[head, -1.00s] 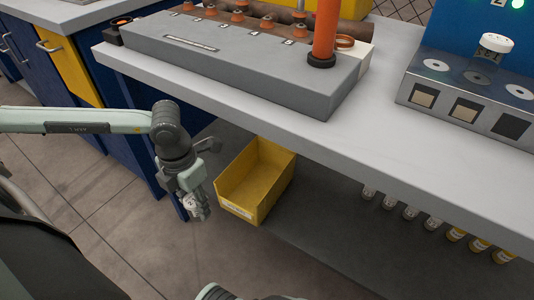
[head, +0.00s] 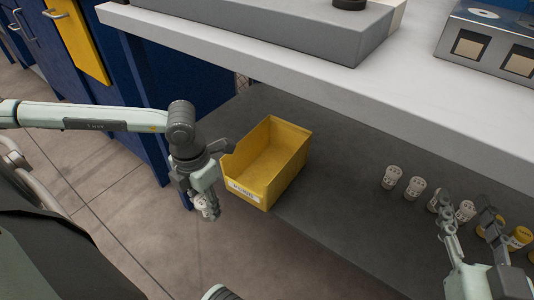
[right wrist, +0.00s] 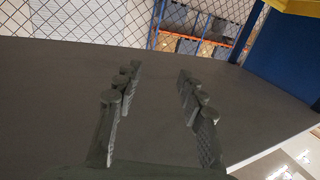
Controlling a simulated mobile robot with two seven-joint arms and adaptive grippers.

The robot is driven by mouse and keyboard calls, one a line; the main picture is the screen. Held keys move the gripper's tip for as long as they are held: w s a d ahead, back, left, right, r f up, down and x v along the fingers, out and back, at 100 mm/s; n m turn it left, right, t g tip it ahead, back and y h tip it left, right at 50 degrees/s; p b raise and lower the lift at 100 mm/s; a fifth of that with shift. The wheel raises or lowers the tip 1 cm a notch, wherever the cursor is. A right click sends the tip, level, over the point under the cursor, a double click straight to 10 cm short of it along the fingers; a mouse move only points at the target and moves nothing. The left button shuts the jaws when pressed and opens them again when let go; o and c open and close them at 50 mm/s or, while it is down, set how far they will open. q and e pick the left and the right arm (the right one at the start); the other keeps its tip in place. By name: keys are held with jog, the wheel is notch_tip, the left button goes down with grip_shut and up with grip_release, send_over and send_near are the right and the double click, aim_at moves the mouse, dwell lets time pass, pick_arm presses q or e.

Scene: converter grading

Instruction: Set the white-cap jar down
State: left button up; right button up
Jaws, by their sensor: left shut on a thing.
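My left gripper (head: 207,214) is shut on a small whitish jar (head: 205,206), mostly hidden by the fingers, in front of the yellow bin's left side and apart from it. I take this to be the white-cap jar; its cap is not clear. My right gripper (head: 467,216) is over the row of jars on the lower shelf in the head view. In the right wrist view its fingers (right wrist: 157,100) are spread, with nothing between them.
The yellow bin (head: 238,187) sits at the lower shelf's (head: 330,205) left end and looks empty. White-cap jars (head: 393,177) and yellow-cap jars (head: 519,238) stand in a row at right. The worktop (head: 300,75) overhangs. Bare shelf lies between bin and jars.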

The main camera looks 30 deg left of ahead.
pick_arm(q)
jog(key=w+f, duration=0.1)
jog(key=w, duration=0.5)
jog(key=w+d+f, duration=0.1)
jog(key=w, duration=0.5)
jog(key=w+f, duration=0.1)
jog(key=w, duration=0.4)
jog(key=shift+w+d+b, duration=0.2)
jog(key=shift+w+b, duration=0.15)
jog(key=shift+w, duration=0.05)
notch_tip(320, 180, down, 4)
jog(key=shift+r+b, duration=0.15)
jog(key=shift+b, duration=0.15)
jog(key=shift+f, duration=0.2)
pick_arm(e)
notch_tip(320, 180, up, 7)
jog(key=s+a+t+y, duration=0.1)
jog(key=a+t+y, duration=0.1)
jog(key=t, duration=0.1)
jog(key=shift+s+f, duration=0.15)
jog(key=shift+s, duration=0.15)
pick_arm(q)
jog(key=shift+f, duration=0.1)
pick_arm(e)
jog(key=shift+a, duration=0.1)
pick_arm(q)
jog(key=o, duration=1.2)
pick_arm(e)
jog(key=shift+r, duration=0.2)
